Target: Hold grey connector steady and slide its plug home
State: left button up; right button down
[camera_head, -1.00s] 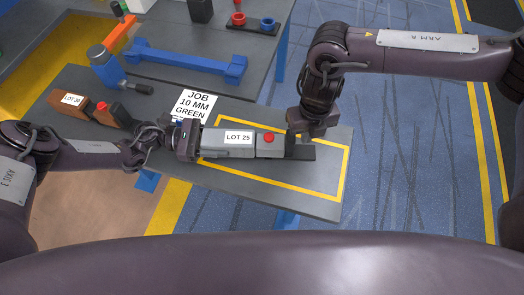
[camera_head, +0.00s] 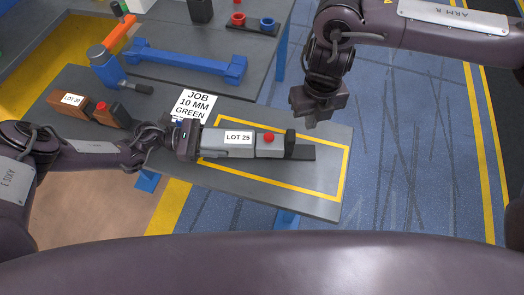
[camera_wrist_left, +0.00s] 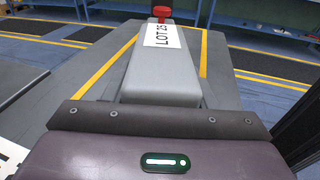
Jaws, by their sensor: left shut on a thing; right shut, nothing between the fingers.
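The grey connector (camera_head: 216,148), labelled LOT 25, lies on the table inside the yellow outline; its grey body also shows in the left wrist view (camera_wrist_left: 162,82). Its plug (camera_head: 270,149), with a red button on top, sits at its right end, and the two look butted together. A black upright block (camera_head: 290,142) stands at the plug's right end on a dark strip. My left gripper (camera_head: 196,142) is shut on the connector's left end. My right gripper (camera_head: 318,112) is shut and empty, raised above and to the right of the plug, apart from it.
A brown connector (camera_head: 68,101) labelled LOT 30 lies at the table's left. A job card (camera_head: 194,105) reads 10 MM GREEN. A blue bracket (camera_head: 185,65) and an orange-handled clamp (camera_head: 115,45) are behind. The table's right end is clear.

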pick_arm(q)
jog(key=shift+s+a+f, duration=0.1)
jog(key=shift+s+f, duration=0.1)
jog(key=shift+f, duration=0.2)
jog(key=o, duration=1.3)
jog(key=shift+w, duration=0.2)
jog(key=shift+r, duration=0.15)
jog(key=a, duration=0.8)
jog(key=w+a+r, duration=0.1)
jog(key=a, duration=0.3)
jog(key=shift+r, duration=0.1)
jog(key=shift+s, duration=0.15)
